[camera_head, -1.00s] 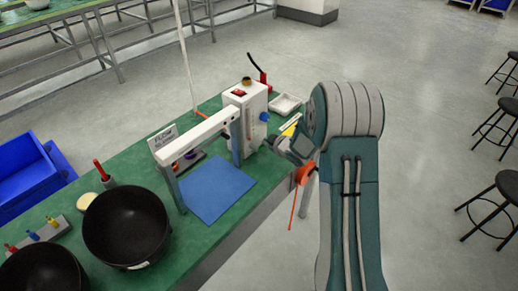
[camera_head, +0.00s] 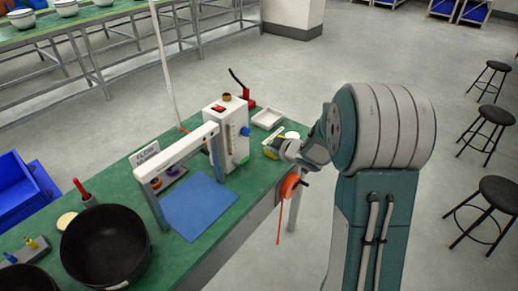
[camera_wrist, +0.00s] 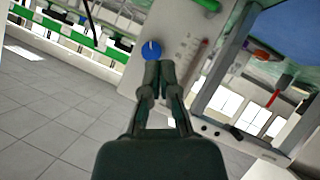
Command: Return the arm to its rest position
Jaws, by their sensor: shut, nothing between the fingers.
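My gripper (camera_wrist: 159,72) shows in the wrist view with its two fingers together and nothing between them. Beyond its fingertips, the blue knob (camera_wrist: 151,50) of the white box is in view, and I cannot tell whether they touch. In the head view my arm stands at the right of the bench, and the wrist (camera_head: 305,150) reaches left toward the white box (camera_head: 226,130). The fingertips are hard to make out there. The blue knob (camera_head: 245,131) is on the box's right side.
The green bench (camera_head: 115,190) carries a blue mat (camera_head: 200,205) under a grey-white frame (camera_head: 178,155), a black bowl (camera_head: 105,245) and a white tray (camera_head: 268,118). An orange reel (camera_head: 289,186) hangs at the bench edge. Stools (camera_head: 498,200) stand right; the floor between is clear.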

